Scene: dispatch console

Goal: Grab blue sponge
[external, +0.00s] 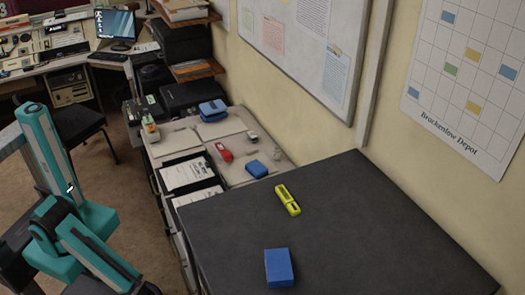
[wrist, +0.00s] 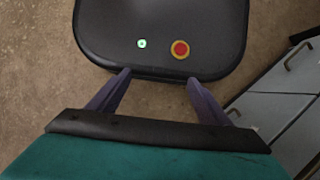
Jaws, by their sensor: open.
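A blue block (external: 279,267), which looks like a sponge, lies on the dark tabletop (external: 350,225) near the bottom of the external view. A smaller blue item (external: 256,168) lies on the lower desk behind it, and a blue stacked item (external: 213,110) sits farther back; I cannot tell exactly what these two are. My gripper (wrist: 158,80) is open and empty in the wrist view, its fingers apart above the brown floor and my base. It is away from the blue block, which the wrist view does not show. In the external view my arm is at the left.
A yellow tool (external: 288,200) lies on the dark tabletop behind the blue block. A red item (external: 223,152) and clipboards (external: 187,174) are on the lower desk. A chair (external: 80,120) stands at the left. Grey drawers (wrist: 275,105) show at the right in the wrist view.

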